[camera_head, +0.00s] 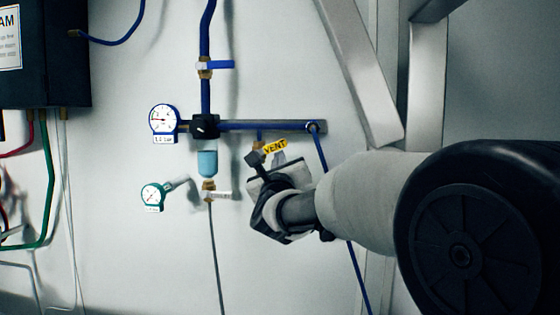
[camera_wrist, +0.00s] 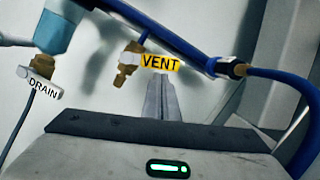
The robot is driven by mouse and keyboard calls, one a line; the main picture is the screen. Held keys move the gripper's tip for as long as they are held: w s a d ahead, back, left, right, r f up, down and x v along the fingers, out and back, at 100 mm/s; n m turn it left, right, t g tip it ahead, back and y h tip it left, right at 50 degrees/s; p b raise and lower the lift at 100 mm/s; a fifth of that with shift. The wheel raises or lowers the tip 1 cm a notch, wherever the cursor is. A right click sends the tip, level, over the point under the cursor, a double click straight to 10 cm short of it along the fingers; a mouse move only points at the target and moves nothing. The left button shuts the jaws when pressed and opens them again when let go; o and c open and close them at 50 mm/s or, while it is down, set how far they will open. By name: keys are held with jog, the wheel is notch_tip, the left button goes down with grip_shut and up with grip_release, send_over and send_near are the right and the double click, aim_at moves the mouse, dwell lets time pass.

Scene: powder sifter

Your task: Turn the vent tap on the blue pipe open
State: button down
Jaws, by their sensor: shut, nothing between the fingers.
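The vent tap is a small brass valve (camera_wrist: 128,62) on a short stub under the blue pipe (camera_wrist: 165,28). Its yellow VENT label (camera_wrist: 160,63) sticks out to the right of the valve, crosswise to the stub. In the head view the yellow label (camera_head: 275,146) hangs below the horizontal blue pipe (camera_head: 262,126), and my gripper partly hides the valve. My gripper (camera_wrist: 161,78) is shut and empty. Its fingertips are just below the VENT label in the wrist view; whether they touch it I cannot tell. In the head view my gripper (camera_head: 279,158) comes from the lower right.
A drain valve with a white label (camera_wrist: 45,88) hangs under the light-blue bowl (camera_head: 207,163). Gauges (camera_head: 163,119) and (camera_head: 153,195) sit to the left. A blue hose (camera_head: 322,160) drops from the pipe's right end, close to my arm. A blue-handled valve (camera_head: 205,66) is above.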

aim_at(277, 142)
jog(key=shift+r+n+b, duration=0.3)
jog(key=shift+r+n, duration=0.05)
jog(key=shift+n, duration=0.35)
jog(key=shift+r+n+g+y+b, duration=0.3)
jog(key=shift+r+n+y, duration=0.3)
jog(key=shift+n, duration=0.7)
jog(key=r+n, duration=0.1)
jog(key=n, duration=0.1)
jog(key=r+n+p, duration=0.1)
jog(key=n, duration=0.1)
jog(key=shift+a+r+g+y, duration=0.25)
jog(key=shift+a+g+y, duration=0.05)
jog(key=shift+a+y, duration=0.1)
jog(key=n+p, duration=0.2)
jog(key=a+r+n+g+p, duration=0.1)
jog(key=n+p, duration=0.1)
jog(key=a+r+n+p, duration=0.1)
jog(key=p, duration=0.1)
jog(key=shift+a+r+n+g, duration=0.1)
jog(key=shift+a+n+g, duration=0.1)
jog(key=shift+n+g, duration=0.15)
jog(key=shift+a+p, duration=0.15)
jog(key=shift+p, duration=0.2)
